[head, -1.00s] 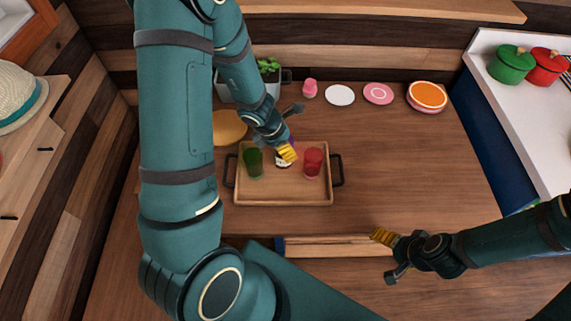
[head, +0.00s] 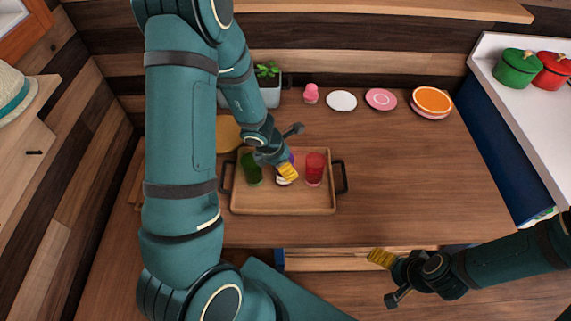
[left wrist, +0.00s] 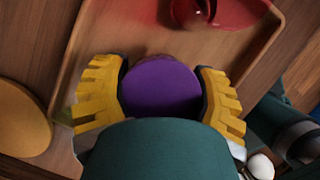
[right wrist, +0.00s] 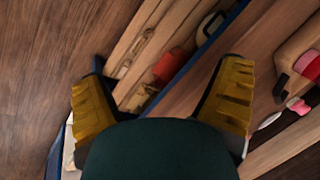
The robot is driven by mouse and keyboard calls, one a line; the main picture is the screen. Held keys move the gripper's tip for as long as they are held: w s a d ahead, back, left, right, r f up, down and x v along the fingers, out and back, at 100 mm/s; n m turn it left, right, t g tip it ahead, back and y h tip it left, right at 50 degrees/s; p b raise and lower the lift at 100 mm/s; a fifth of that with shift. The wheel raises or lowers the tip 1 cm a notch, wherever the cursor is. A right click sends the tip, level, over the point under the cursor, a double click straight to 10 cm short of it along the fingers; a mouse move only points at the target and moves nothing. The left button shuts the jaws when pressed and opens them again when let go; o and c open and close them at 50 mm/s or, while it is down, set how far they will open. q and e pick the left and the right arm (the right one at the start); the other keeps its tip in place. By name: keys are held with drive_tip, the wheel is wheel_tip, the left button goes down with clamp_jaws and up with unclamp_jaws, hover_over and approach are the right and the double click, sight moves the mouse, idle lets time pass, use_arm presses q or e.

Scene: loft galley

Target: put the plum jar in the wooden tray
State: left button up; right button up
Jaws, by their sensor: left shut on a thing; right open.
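The plum jar has a purple lid (left wrist: 160,88) that fills the space between the yellow fingers of my left gripper (left wrist: 160,95) in the left wrist view. In the head view my left gripper (head: 287,172) is over the wooden tray (head: 285,210), shut on the jar (head: 283,181), which is mostly hidden behind the fingers. The jar is between a green glass (head: 252,170) and a red glass (head: 314,168) in the tray. I cannot tell whether the jar touches the tray floor. My right gripper (head: 381,258) is open and empty, in front of the counter edge.
A pink cup (head: 311,93), a white plate (head: 342,101), a pink plate (head: 381,99) and an orange-topped stack (head: 432,101) line the back. A planter (head: 270,88) stands behind my left arm. The counter right of the tray is clear. Below the counter is an open drawer (right wrist: 150,50).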

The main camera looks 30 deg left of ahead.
use_arm(q)
drive_tip(key=shift+f, duration=0.15)
drive_tip(key=o, duration=1.4)
drive_tip(key=shift+c, duration=0.2)
